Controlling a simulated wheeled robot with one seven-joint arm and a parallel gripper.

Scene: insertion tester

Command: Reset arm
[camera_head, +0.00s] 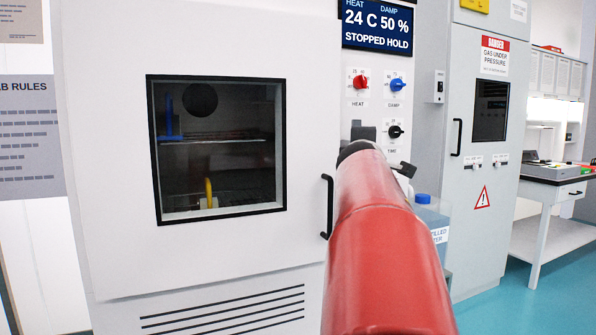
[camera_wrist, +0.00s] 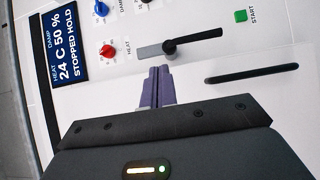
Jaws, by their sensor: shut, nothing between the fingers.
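My gripper (camera_wrist: 157,75) shows in the wrist view with its two purple-grey fingers together and nothing between them. It points at the white cabinet front (camera_wrist: 190,80), near a black lever on a grey base (camera_wrist: 192,41). I cannot tell how far the fingers are from the panel. In the head view my red arm reaches up to the cabinet's control side and hides the fingers. The cabinet (camera_head: 240,45) has its door shut, with a dark window and a black door handle (camera_head: 327,207). The handle also shows in the wrist view (camera_wrist: 252,73).
The display (camera_head: 377,26) reads "STOPPED HOLD". The red heat knob (camera_head: 360,82), blue damp knob (camera_head: 397,84) and black time knob (camera_head: 394,132) sit below it. A green start button (camera_wrist: 240,15) shows. A blue-capped container (camera_head: 424,199) stands close right of my arm.

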